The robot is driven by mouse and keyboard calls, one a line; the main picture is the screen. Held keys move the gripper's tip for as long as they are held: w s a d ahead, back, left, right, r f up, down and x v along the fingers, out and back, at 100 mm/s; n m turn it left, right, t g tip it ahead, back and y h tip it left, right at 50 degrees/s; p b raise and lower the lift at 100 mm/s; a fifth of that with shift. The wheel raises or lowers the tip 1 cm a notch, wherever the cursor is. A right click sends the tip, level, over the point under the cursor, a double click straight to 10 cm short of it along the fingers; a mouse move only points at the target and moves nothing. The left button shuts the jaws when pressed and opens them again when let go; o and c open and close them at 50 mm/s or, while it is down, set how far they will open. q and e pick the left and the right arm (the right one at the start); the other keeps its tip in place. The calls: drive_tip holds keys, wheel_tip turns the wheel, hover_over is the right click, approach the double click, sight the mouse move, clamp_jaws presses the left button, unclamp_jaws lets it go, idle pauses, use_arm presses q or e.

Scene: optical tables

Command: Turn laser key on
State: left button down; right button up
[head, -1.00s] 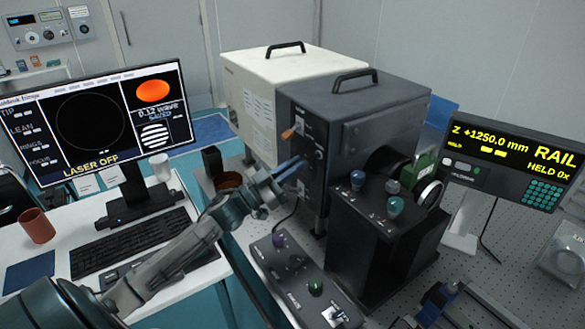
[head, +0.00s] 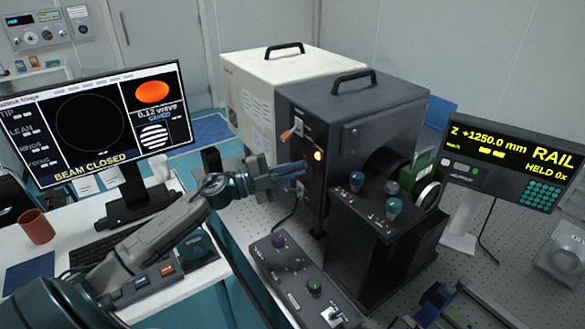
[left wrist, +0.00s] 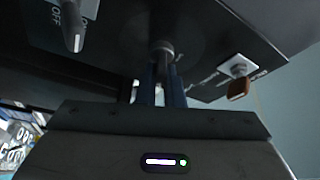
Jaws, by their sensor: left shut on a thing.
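The dark grey laser box (head: 380,115) stands on the optical table with its narrow control panel facing my left arm. My left gripper (head: 303,168) reaches that panel from the left. In the left wrist view its fingers (left wrist: 161,85) are shut on a small key-like part with a round metal collar (left wrist: 162,48); the fingers hide most of it. An amber lamp (head: 318,155) glows on the panel, just above and right of the fingertips. The monitor (head: 90,120) reads BEAM CLOSED. My right gripper is not in view.
An orange-brown tab (head: 288,134) sits above my gripper; it also shows in the left wrist view (left wrist: 238,90). A lever marked OFF (left wrist: 73,30) is nearby. A knobbed control box (head: 305,285) lies below, a black knobbed unit (head: 365,255) to the right.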

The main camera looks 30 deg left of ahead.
use_arm(q)
drive_tip(key=shift+f+m+g+y+p, duration=0.15)
drive_tip(key=shift+m+g, duration=0.25)
drive_tip(key=shift+m, duration=0.85)
drive_tip(key=shift+m+g+y+p, duration=0.25)
drive_tip(key=shift+m+g, duration=0.15)
drive_tip(key=shift+m, duration=0.85)
drive_tip(key=c, duration=1.6)
unclamp_jaws()
drive_tip(key=shift+o, duration=0.2)
drive_tip(key=shift+s, duration=0.1)
